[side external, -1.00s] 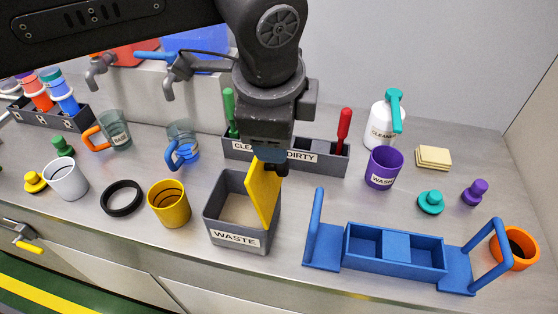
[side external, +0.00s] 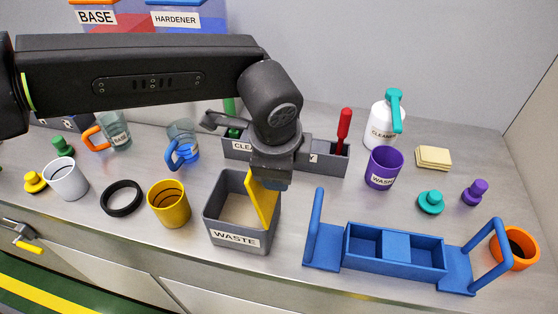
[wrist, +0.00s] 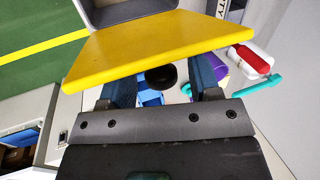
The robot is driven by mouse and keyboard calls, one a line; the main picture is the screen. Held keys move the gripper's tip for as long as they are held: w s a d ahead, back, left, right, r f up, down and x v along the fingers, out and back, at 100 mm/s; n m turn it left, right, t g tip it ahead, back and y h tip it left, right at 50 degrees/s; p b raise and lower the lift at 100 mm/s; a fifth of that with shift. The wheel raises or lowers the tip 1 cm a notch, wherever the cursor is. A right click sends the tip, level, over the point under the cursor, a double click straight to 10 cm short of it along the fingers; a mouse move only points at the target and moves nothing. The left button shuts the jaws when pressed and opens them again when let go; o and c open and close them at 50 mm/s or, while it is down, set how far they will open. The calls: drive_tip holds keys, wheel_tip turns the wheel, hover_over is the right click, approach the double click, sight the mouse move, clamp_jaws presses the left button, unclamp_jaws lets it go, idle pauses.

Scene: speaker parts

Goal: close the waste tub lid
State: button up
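The grey waste tub (side external: 241,248) stands near the front of the counter with its top open. Its yellow lid (side external: 261,203) stands up steeply at the tub's right side. My gripper (side external: 271,182) is low, just behind and to the right of the lid's upper edge, which it partly hides. In the wrist view the lid (wrist: 150,45) spans the area ahead of the fingers, and the tub (wrist: 125,12) shows beyond it. A round black knob (wrist: 161,77) shows between my two spread blue fingers. I see gaps on both sides of it.
A yellow cup (side external: 169,204) stands left of the tub. A blue carrier (side external: 395,250) with upright handles is to the right. The cleaner and dirty rack (side external: 325,160) stands behind my gripper. A purple cup (side external: 382,168) is at the back right.

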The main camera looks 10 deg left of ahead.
clamp_jaws()
idle(0.3)
drive_tip(key=shift+a, duration=0.1)
